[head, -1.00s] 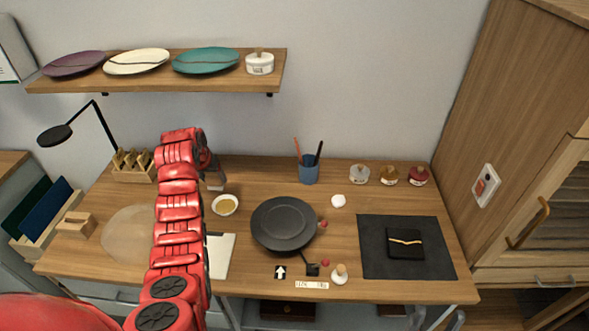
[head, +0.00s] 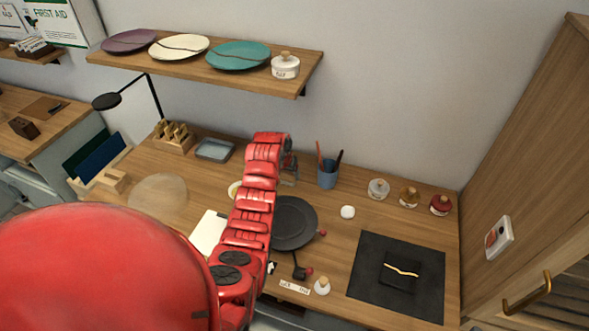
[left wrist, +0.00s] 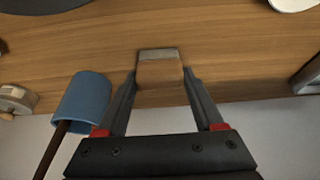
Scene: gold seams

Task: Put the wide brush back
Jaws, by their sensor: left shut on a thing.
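My left gripper (head: 288,172) is over the back of the workbench, just left of the blue cup (head: 327,178). In the left wrist view its two fingers (left wrist: 161,76) are closed on the sides of a short, broad brown piece with a grey band at its end, which I take to be the wide brush (left wrist: 159,70). In the head view the arm and gripper mostly hide it. The blue cup also shows in the left wrist view (left wrist: 88,98), beside the left finger and apart from it, with a dark handle sticking out. My right gripper is not in view.
A grey tray (head: 215,149) and a wooden rack (head: 174,142) stand at the back left. Several small jars (head: 378,188) stand right of the cup. A black plate (head: 298,222) and a dark mat (head: 367,290) lie in front. A shelf (head: 305,76) with plates hangs above.

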